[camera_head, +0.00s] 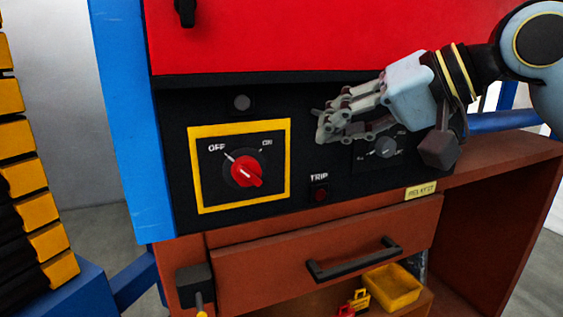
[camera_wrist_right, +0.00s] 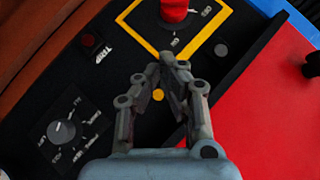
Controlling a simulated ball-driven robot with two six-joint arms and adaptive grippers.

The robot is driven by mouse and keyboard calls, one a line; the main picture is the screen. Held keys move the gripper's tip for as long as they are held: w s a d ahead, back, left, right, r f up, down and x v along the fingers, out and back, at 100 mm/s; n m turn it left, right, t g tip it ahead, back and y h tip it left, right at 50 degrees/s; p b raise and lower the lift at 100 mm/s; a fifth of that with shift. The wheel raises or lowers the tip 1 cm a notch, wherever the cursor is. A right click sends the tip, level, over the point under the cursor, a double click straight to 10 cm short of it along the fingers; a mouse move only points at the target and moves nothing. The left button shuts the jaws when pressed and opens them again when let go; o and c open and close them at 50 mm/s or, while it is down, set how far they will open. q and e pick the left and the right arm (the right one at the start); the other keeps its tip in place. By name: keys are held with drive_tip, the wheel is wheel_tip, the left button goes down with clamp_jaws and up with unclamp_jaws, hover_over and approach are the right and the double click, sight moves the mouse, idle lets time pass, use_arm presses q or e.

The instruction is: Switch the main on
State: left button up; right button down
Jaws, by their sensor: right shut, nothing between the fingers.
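The main switch is a red rotary knob (camera_head: 244,172) on a dark round base inside a yellow square frame (camera_head: 286,160). OFF is printed at its upper left and ON at its upper right. A white mark by the knob points up-left towards OFF. My right gripper (camera_head: 322,124) is shut and empty, right of the yellow frame and in front of the panel. In the right wrist view, the red knob (camera_wrist_right: 174,10) shows at the top edge, beyond the shut fingertips (camera_wrist_right: 168,62) and apart from them. My left gripper is not in view.
A small grey selector knob (camera_head: 386,148) and a TRIP button (camera_head: 320,195) sit right of the frame. A grey round button (camera_head: 241,102) is above it. A drawer handle (camera_head: 353,260) sticks out below, near a yellow bin (camera_head: 392,287). A small yellow disc (camera_wrist_right: 158,95) shows between my fingers.

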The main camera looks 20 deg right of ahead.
sight(248, 173)
drive_tip(key=x, duration=0.6)
drive_tip(key=shift+a+r, duration=0.1)
drive_tip(key=shift+a+f+p, duration=0.35)
drive_tip(key=shift+a+f, duration=0.5)
drive_tip(key=shift+f, duration=0.05)
drive_tip(key=shift+a+f, duration=0.6)
drive_tip(key=shift+f, duration=0.05)
drive_tip(key=shift+w+f, duration=0.1)
drive_tip(key=shift+f, duration=0.05)
